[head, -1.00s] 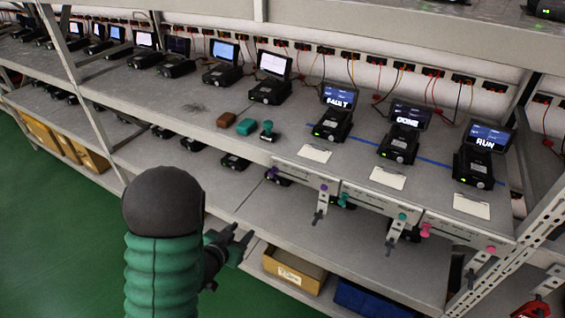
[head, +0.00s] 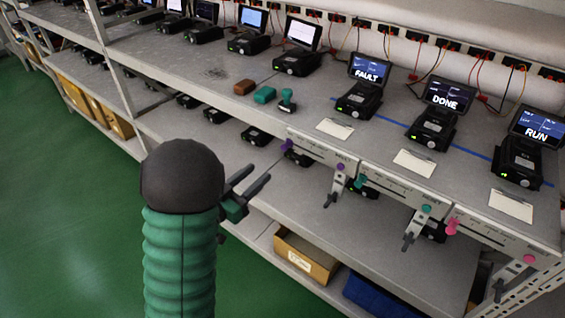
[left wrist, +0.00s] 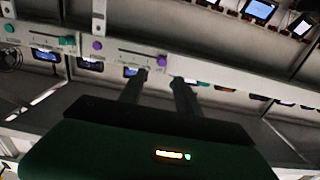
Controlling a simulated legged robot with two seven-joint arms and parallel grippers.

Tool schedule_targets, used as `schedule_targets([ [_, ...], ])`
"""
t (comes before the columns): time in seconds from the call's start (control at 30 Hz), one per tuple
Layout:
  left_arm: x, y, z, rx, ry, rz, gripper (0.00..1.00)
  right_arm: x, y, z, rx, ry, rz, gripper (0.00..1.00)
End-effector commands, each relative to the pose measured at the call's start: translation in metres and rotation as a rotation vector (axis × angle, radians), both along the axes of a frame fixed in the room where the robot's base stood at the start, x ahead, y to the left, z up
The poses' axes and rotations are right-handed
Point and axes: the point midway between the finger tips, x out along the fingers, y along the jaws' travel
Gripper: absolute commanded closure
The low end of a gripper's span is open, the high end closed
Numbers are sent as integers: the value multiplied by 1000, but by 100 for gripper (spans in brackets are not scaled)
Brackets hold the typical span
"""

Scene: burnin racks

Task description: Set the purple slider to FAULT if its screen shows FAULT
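The purple slider's rail (head: 312,152) is on the shelf's front edge, leftmost of three. A purple knob (head: 287,145) is at its left end, and a bracket with a purple disc (head: 340,166) hangs near its right end. The rail's markings are too small to read. In the left wrist view, the knob (left wrist: 177,83) shows by one fingertip, and the purple disc (left wrist: 97,45) lies further left. My right gripper is not in view.
The teal slider rail (head: 395,188) and pink slider rail (head: 490,234) are to the right, below screens reading DONE (head: 445,99) and RUN (head: 537,128). Brown (head: 244,87) and teal (head: 264,95) blocks and a teal stamp-like object (head: 287,100) rest on the shelf. Hanging brackets protrude below the rails.

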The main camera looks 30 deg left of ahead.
Motion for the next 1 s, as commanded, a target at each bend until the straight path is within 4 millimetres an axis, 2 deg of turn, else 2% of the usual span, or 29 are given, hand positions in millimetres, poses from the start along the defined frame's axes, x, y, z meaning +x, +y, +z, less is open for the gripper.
schedule_targets([
  [0.03, 14, -2, 6, 0, 0, -6, 60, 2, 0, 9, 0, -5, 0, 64],
  [0.2, 59, -5, 6, 2, 0, -4, 60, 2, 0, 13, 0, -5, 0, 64],
  [0.43, 107, -8, 5, 1, -1, -1, 60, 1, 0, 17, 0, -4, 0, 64],
  [0.6, 120, -9, 5, 1, -2, 0, 60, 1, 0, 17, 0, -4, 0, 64],
  [0.83, 121, -8, 4, -1, -1, 1, 60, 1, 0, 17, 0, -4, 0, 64],
  [1.0, 121, -8, 4, 0, -1, 1, 82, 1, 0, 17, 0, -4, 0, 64],
])
